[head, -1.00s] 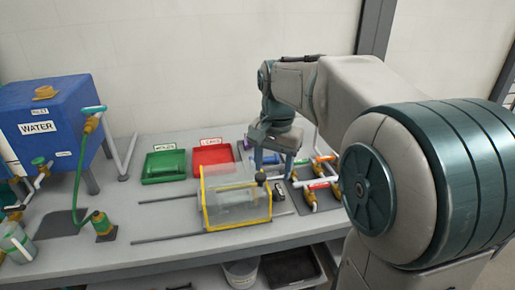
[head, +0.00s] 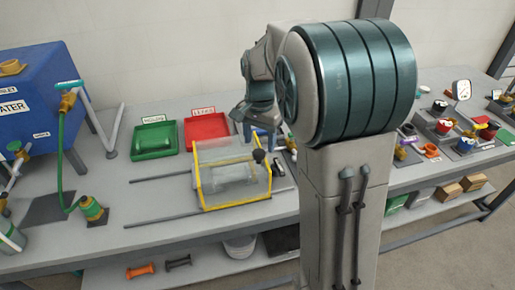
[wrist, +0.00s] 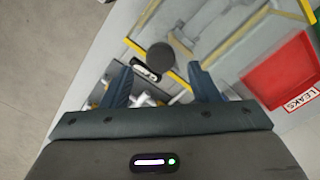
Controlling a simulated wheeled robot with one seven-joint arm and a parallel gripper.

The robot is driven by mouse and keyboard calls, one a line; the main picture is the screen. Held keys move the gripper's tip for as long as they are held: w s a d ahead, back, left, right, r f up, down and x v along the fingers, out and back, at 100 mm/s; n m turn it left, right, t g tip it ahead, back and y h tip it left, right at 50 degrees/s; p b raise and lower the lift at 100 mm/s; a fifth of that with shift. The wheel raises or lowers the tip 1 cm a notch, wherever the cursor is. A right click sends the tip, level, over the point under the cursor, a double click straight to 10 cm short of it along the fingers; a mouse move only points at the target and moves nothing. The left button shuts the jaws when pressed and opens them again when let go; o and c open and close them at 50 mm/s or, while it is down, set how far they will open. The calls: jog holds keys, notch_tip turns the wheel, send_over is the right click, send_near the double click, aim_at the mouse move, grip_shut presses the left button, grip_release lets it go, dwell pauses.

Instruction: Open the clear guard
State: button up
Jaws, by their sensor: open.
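The clear guard (head: 235,192) is a see-through box with yellow edges. It sits on two grey rails on the bench in the head view, with a pale part visible through it. Its round black knob (head: 259,156) is at the right end. My gripper (head: 260,138) is above and just behind the knob, pointing down. In the wrist view my gripper (wrist: 158,76) is open and empty. The knob (wrist: 160,55) lies between and a little beyond the fingertips, apart from them as far as I can tell. A yellow guard edge (wrist: 134,46) shows beside it.
A green tray (head: 154,140) and a red tray (head: 207,129) stand behind the guard. Pipe fittings lie close to the gripper in the wrist view (wrist: 148,98). A blue water tank (head: 35,95) and green hose are at the left. The rails left of the guard are clear.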

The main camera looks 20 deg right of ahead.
aim_at(259, 152)
jog(key=shift+f, duration=1.95)
